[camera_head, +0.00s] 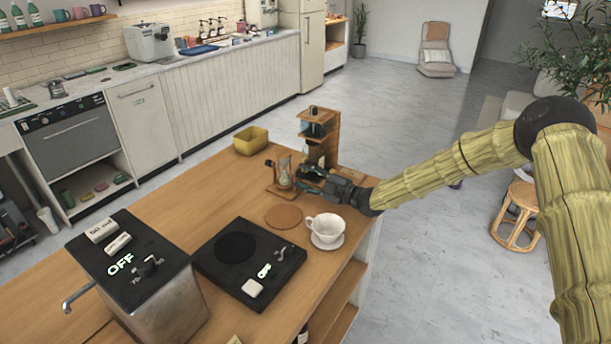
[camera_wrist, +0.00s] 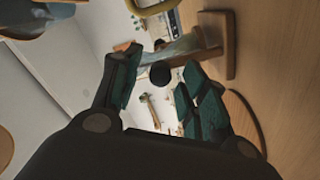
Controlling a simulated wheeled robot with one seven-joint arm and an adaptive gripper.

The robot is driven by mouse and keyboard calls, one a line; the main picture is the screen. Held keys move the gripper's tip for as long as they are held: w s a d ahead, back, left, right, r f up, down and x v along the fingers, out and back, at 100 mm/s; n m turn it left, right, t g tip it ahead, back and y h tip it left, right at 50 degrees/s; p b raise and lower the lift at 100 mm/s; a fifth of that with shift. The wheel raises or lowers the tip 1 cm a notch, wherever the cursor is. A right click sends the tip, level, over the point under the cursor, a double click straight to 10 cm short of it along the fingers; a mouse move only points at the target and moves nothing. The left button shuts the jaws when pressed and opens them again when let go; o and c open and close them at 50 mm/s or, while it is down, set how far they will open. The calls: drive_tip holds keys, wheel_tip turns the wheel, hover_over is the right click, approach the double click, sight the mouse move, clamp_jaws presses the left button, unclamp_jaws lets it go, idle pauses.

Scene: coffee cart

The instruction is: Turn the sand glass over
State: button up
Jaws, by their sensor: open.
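The sand glass (camera_head: 284,174) stands on the wooden counter in the head view, a clear glass in a wooden frame with a dark knob at its side. In the wrist view its glass (camera_wrist: 186,46) and wooden frame (camera_wrist: 228,45) lie just beyond the fingers, and its round black knob (camera_wrist: 160,74) shows between the fingertips. My gripper (camera_head: 307,180) is just right of the sand glass, its fingers pointing at it. In the wrist view my gripper (camera_wrist: 157,82) is open, with a gap around the knob. I cannot tell whether a finger touches it.
A wooden dripper stand (camera_head: 322,124) rises close behind my gripper. A yellow box (camera_head: 251,139) is behind the sand glass. A round coaster (camera_head: 284,216), a white cup (camera_head: 325,227) on its base and a black scale (camera_head: 230,256) lie nearer. The counter's left middle is clear.

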drive_tip(key=shift+a, duration=0.2)
clamp_jaws()
drive_tip(key=shift+m+b, duration=0.3)
drive_tip(key=shift+b, duration=0.15)
drive_tip(key=shift+f+m+b, duration=0.15)
drive_tip(key=shift+m+b, duration=0.75)
drive_tip(key=shift+m, duration=0.1)
drive_tip(key=m+b, duration=0.1)
drive_tip(key=m, duration=0.2)
drive_tip(key=shift+w+b, duration=0.1)
drive_tip(key=shift+b, duration=0.25)
drive_tip(key=shift+r+m+b, duration=0.2)
drive_tip(key=shift+m+b, duration=0.15)
drive_tip(key=shift+m, duration=1.25)
